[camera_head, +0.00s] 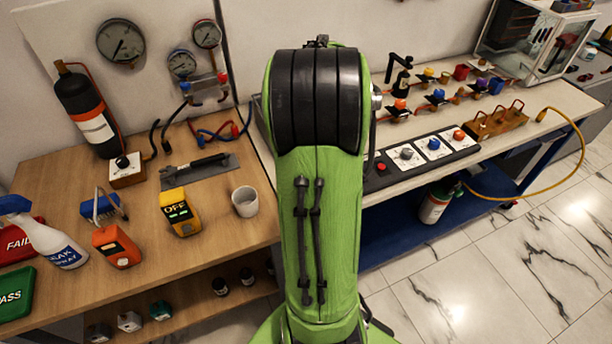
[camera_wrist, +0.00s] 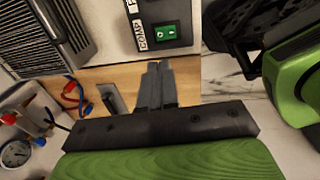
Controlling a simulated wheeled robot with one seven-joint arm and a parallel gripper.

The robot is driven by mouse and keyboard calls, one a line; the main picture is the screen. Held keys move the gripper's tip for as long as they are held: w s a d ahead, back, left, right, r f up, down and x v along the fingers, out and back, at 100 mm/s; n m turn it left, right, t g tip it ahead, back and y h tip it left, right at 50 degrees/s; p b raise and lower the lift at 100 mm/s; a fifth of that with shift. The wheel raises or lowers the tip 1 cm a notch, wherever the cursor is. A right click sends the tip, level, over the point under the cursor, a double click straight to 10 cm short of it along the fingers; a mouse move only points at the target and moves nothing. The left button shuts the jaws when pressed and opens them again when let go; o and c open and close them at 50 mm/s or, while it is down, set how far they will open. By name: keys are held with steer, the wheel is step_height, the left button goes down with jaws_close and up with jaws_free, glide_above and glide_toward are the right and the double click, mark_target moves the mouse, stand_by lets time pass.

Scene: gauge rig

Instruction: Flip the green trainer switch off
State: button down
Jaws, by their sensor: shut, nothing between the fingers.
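My gripper (camera_wrist: 159,66) is shut and empty. Its fingertips point toward the switch and appear a little below it in the picture, with a visible gap. I cannot tell the depth between them, nor clearly which way the rocker is set. In the head view the switch is not visible; my green arm covers the middle of that picture.
A wooden bench (camera_head: 150,225) at left holds a yellow meter reading "OFF" (camera_head: 179,212), a white cup (camera_head: 245,202) and a spray bottle (camera_head: 45,238). A black control strip (camera_head: 380,179) lies right of my arm. A dark grille (camera_wrist: 55,30) stands left of the switch panel.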

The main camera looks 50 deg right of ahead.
steer(key=f+b, duration=0.1)
steer(key=f, duration=0.3)
steer(key=w+f+b, duration=0.1)
steer(key=f, duration=0.4)
steer(key=f+b, duration=0.1)
steer(key=f, duration=0.3)
steer(key=shift+w+d+f, duration=0.2)
steer(key=shift+d+f, duration=0.2)
steer(key=shift+w+f+b, duration=0.1)
steer(key=shift+f+b, duration=0.2)
steer(key=shift+b, duration=0.1)
steer(key=shift+s+a, duration=0.1)
steer(key=shift+s, duration=0.1)
